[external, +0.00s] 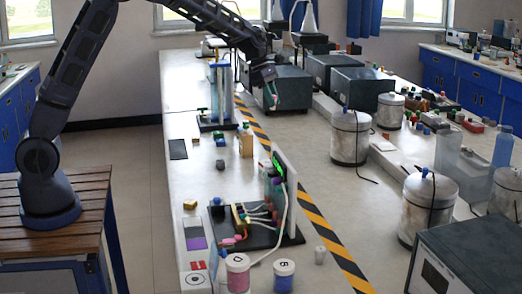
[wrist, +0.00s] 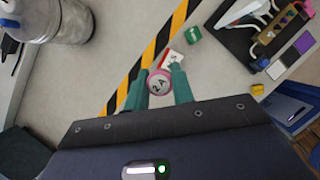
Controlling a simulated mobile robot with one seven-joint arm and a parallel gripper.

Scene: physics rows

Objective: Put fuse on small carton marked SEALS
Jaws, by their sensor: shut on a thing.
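My gripper (wrist: 160,88) has green fingers and is shut on a round pink-rimmed fuse (wrist: 159,82) with a pale face marked "2A". The external view shows my gripper (external: 271,93) high over the bench, with a small pink bit of the fuse (external: 275,98) between the fingers. A small red and white carton (wrist: 172,60) lies just beyond the fuse in the wrist view, partly covered by it and a finger. Its lettering is too small to read fully, so I cannot tell whether it says SEALS. The fuse's height above it is unclear.
A green block (wrist: 194,34) sits beyond the carton, and a dark board with wired parts (wrist: 255,35) is at upper right. A yellow block (wrist: 262,63) lies nearby. Black-yellow tape (external: 318,220) runs along the bench. Grey canisters (external: 350,137) stand to the right.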

